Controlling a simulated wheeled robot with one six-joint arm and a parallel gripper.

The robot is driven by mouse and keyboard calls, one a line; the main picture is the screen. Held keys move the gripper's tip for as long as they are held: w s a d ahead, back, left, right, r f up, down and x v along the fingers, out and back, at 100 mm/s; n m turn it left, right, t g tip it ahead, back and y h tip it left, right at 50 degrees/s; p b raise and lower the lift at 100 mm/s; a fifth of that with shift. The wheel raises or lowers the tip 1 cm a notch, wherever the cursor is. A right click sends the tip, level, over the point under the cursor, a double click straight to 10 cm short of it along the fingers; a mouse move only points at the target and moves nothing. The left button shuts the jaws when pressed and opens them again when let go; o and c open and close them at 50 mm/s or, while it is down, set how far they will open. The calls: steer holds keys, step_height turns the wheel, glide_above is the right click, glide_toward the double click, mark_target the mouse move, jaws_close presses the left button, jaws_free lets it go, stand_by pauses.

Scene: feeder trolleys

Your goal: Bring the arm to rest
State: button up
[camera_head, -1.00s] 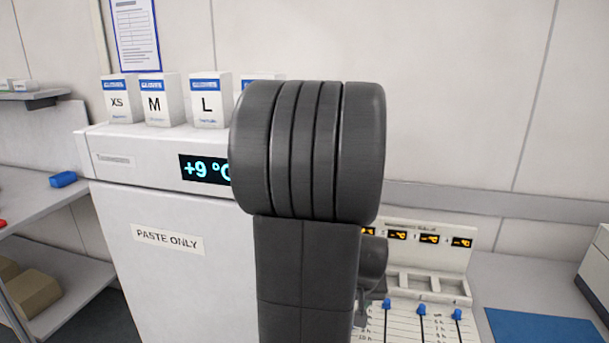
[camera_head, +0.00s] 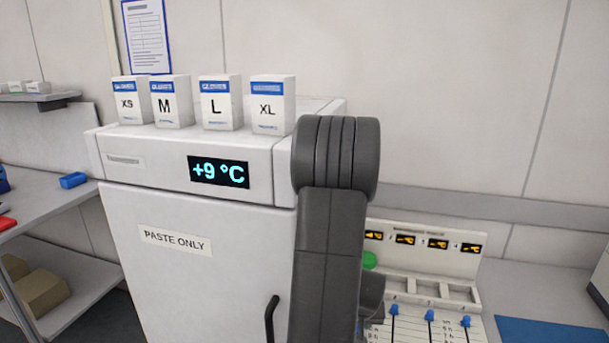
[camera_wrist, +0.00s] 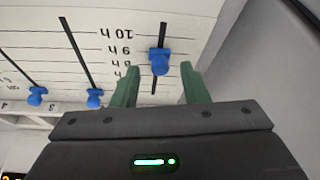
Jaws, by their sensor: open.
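My gripper (camera_wrist: 160,88) shows in the wrist view with its two green fingers spread apart and nothing held between them. A blue slider knob (camera_wrist: 159,62) on a marked panel appears between the fingertips in the picture; I cannot tell how far it is from them. My dark arm (camera_head: 335,220) stands in front of the fridge's right side in the head view, and the gripper itself is hidden there.
The white fridge (camera_head: 190,280) reads +9 °C and carries several glove boxes (camera_head: 267,105). To its right is a slider panel (camera_head: 430,285) with small displays and blue knobs. A blue mat (camera_head: 550,330) lies on the right counter. A shelf (camera_head: 60,200) stands at left.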

steer(key=shift+w+f, duration=0.1)
steer(key=shift+f, duration=0.1)
steer(key=shift+r, duration=0.1)
steer(key=v, duration=1.3)
steer(key=x, duration=1.3)
steer(key=shift+w+f, duration=0.1)
steer(key=shift+f, duration=0.1)
steer(key=w+d+p, duration=0.1)
steer(key=w, duration=0.2)
steer(key=w+p, duration=0.1)
steer(key=w, duration=0.1)
steer(key=w+d+p, duration=0.1)
steer(key=w+p, duration=0.1)
steer(key=w, duration=0.1)
steer(key=shift+w+d+r, duration=0.25)
steer(key=shift+w+d, duration=0.05)
steer(key=shift+w+r, duration=0.2)
steer(key=shift+r, duration=0.1)
steer(key=b+v, duration=0.1)
steer(key=v, duration=1)
steer(key=shift+s+r, duration=0.25)
steer(key=shift+r, duration=0.1)
